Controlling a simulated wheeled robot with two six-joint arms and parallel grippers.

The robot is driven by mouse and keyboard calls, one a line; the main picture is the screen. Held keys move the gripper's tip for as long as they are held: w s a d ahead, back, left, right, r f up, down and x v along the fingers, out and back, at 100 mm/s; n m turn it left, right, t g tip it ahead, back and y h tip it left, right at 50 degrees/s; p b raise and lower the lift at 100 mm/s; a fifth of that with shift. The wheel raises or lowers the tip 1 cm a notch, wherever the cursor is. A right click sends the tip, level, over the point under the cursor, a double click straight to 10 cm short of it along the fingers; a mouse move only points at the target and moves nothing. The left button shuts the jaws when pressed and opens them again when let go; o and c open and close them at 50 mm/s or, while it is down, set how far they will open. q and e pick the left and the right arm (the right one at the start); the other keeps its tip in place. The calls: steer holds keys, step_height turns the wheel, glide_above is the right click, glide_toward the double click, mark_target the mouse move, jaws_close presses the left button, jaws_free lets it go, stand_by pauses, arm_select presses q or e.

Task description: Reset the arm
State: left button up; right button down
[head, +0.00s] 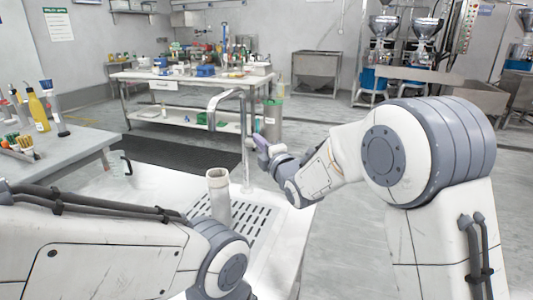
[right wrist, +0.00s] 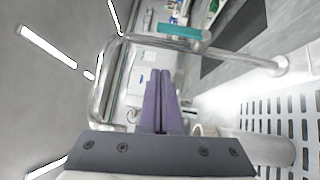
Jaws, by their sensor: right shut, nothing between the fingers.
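My right arm reaches in from the right in the head view. Its gripper (head: 258,142) is over the white counter, close to the upright of a bent metal pipe (head: 246,110). I cannot tell whether they touch. In the right wrist view the two purple fingers (right wrist: 161,74) lie together with nothing between them. The pipe also shows in that view (right wrist: 240,57), arching around beyond the fingers. My left arm crosses the lower left of the head view; its gripper is out of view.
A pale cylinder (head: 219,196) stands on the slotted drain grate (head: 262,222) left of my right gripper. A side table (head: 70,150) holds bottles. A cluttered workbench (head: 190,83) stands behind. Open floor lies right.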

steer(key=s+d+f+m+g+h, duration=0.15)
steer(key=s+f+m+g, duration=0.3)
steer(key=s, duration=0.55)
steer(key=s+d+f+m+g+h, duration=0.1)
steer(key=s+f+m+g+h, duration=0.35)
steer(key=s, duration=0.55)
steer(key=s+d+f+m+g+h, duration=0.1)
steer(key=s+d+f+m+g, duration=0.15)
steer(key=s, duration=0.55)
steer(key=s+d+f+m+g, duration=0.2)
steer(key=s+m+g, duration=0.1)
steer(key=s, duration=0.5)
steer(key=s+d+f+m+g+h, duration=0.1)
steer(key=s+d+f+m+g, duration=0.15)
steer(key=s, duration=0.55)
step_height(320, 180, up, 20)
steer(key=p, duration=1.9)
steer(key=shift+w+p, duration=0.2)
steer(key=shift+p, duration=0.2)
